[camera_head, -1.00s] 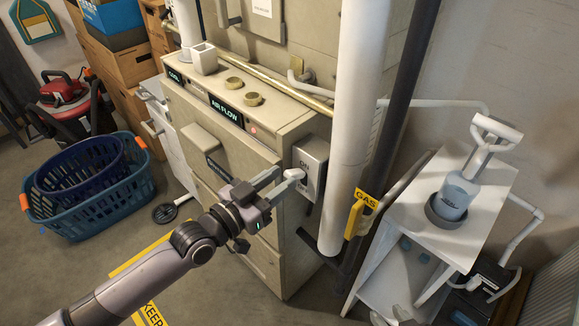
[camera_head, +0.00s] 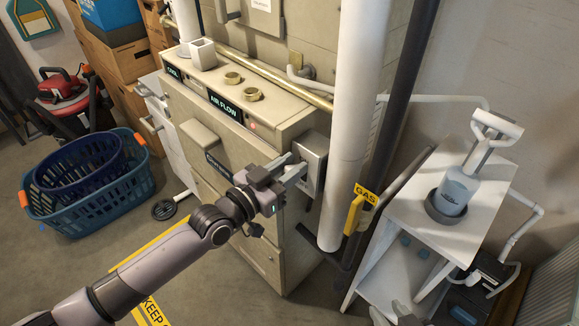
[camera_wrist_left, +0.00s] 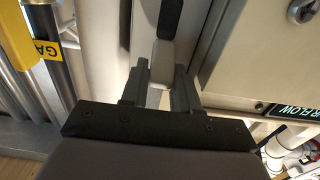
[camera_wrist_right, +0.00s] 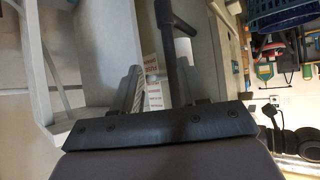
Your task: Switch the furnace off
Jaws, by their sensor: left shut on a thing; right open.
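The furnace (camera_head: 235,150) is a beige cabinet in the middle of the head view. A grey switch box (camera_head: 314,158) is on its right side. My left gripper (camera_head: 298,168) is at the front of this box and hides its lever there. In the left wrist view, my left gripper (camera_wrist_left: 160,78) is shut on the light grey lever handle (camera_wrist_left: 162,58), which has a black part beyond it. A small red light (camera_head: 253,125) glows on the furnace top panel. My right gripper (camera_wrist_right: 158,82) is open and empty in its wrist view.
A white vertical pipe (camera_head: 354,110) and a yellow gas handle (camera_head: 354,213) stand just right of the switch box. A white cart (camera_head: 400,205) with a bottle is further right. A blue basket (camera_head: 100,200) is on the floor at left.

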